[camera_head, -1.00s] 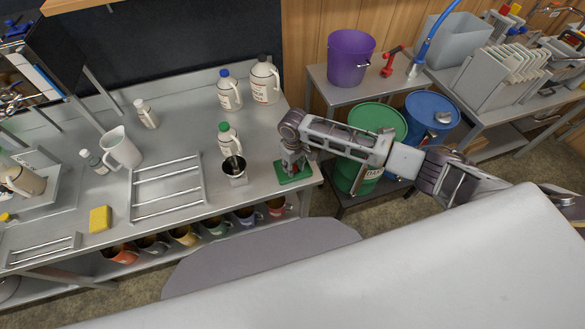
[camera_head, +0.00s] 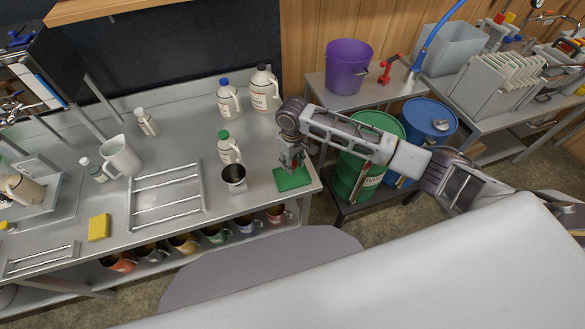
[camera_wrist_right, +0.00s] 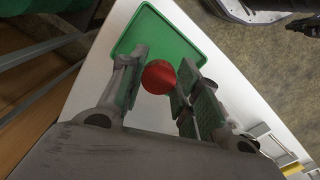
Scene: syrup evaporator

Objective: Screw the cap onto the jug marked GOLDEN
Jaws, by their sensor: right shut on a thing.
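A round red cap (camera_wrist_right: 158,77) shows between the fingers of my right gripper (camera_wrist_right: 163,64) in the right wrist view. The gripper is shut on it and holds it above the green mat (camera_wrist_right: 150,32). In the head view my right gripper (camera_head: 292,166) is over the back of the green mat (camera_head: 293,183), near the steel table's right end. A green-topped jug (camera_head: 229,150) stands left of the gripper. A blue-topped jug (camera_head: 228,101) and a dark-topped jug (camera_head: 264,95) stand behind it. Their labels are too small to read. My left gripper is not in view.
A steel cup (camera_head: 233,180) stands left of the mat, close to the green-topped jug. A wire rack (camera_head: 167,196), white pitcher (camera_head: 120,158) and yellow sponge (camera_head: 99,228) are farther left. Several mugs hang below the front edge. A purple bucket (camera_head: 348,70) stands on the right-hand table.

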